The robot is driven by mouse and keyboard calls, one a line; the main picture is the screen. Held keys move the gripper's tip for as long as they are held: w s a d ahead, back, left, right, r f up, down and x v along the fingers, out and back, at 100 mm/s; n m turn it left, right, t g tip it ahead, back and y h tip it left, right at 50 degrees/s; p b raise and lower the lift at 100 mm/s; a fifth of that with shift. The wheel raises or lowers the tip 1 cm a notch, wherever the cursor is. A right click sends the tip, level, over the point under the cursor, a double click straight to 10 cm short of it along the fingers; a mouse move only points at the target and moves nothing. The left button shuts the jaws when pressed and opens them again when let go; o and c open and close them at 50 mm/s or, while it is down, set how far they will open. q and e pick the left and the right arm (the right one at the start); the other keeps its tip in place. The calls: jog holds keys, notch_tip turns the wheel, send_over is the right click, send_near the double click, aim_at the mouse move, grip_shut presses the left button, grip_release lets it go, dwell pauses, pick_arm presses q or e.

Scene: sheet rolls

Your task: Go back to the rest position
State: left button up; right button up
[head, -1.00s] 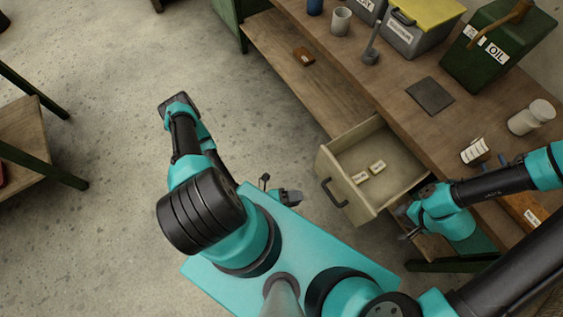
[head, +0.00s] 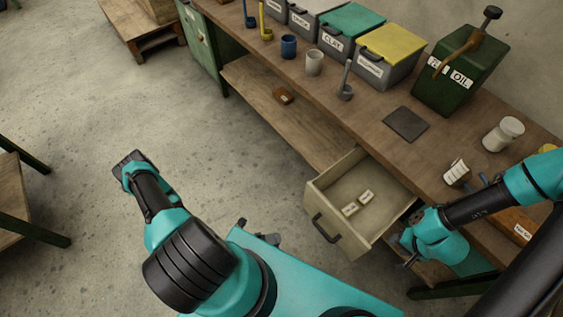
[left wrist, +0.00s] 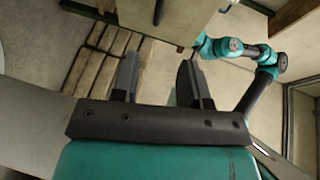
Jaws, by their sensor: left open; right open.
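My left gripper (head: 256,235) is small and partly hidden in the head view, beside the edge of my teal base and left of the open drawer (head: 314,196). In the left wrist view, my left gripper (left wrist: 158,85) has its two dark fingers wide apart with nothing between them. My right gripper (head: 403,251) is at the right side of the drawer, low by the workbench front; it is open, and no object shows in it. Whether it touches the drawer side cannot be told.
The drawer stands out from the workbench (head: 300,85) and holds two small labelled blocks (head: 358,202).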

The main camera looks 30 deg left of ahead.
pick_arm(q)
jog(key=s+a+f+m+g+y, duration=0.15)
jog(key=a+m+g, duration=0.25)
jog(key=m+g, duration=0.75)
jog(key=s+a+m+g+y, duration=0.1)
jog(key=s+a+m+g, duration=0.3)
jog(key=m, duration=1.4)
jog(key=w+r+m+t+y, duration=0.2)
jog(key=w+m, duration=0.5)
jog(key=w, duration=0.4)
jog(key=w+r+m+t+y, duration=0.2)
jog(key=w+m, duration=0.5)
jog(key=w, duration=0.4)
jog(key=shift+r+t+y, duration=0.25)
jog(key=shift+t+y, duration=0.4)
jog(key=shift+y, duration=0.1)
pick_arm(e)
jog(key=shift+o, duration=0.4)
